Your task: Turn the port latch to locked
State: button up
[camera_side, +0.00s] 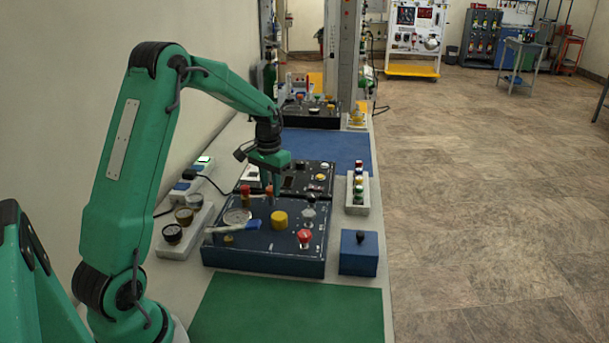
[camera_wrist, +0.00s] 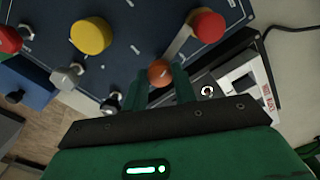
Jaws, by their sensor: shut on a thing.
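The port latch appears to be a pale flat lever (camera_wrist: 180,43) running from a red round hub (camera_wrist: 208,26) to an orange ball (camera_wrist: 160,72) at its end. In the wrist view my gripper (camera_wrist: 159,82) has one finger on each side of the ball, shut on it. In the side view my gripper (camera_side: 269,183) reaches down to the back of the dark blue panel (camera_side: 265,258), with the orange ball (camera_side: 269,192) between its tips. The red hub (camera_side: 245,194) stands just left. Any lock markings are too small to read.
A yellow knob (camera_side: 279,219), a red knob (camera_side: 304,238) and a grey knob (camera_side: 308,214) stand on the panel. A blue box (camera_side: 358,262) and a vial rack (camera_side: 351,203) stand right. The green mat (camera_side: 290,310) is clear.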

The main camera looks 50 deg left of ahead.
aim_at(270, 188)
jog(key=shift+r+m, duration=0.1)
jog(key=shift+m, duration=0.8)
jog(key=o, duration=1)
jog(key=shift+r, duration=0.1)
jog(key=shift+r, duration=3.75)
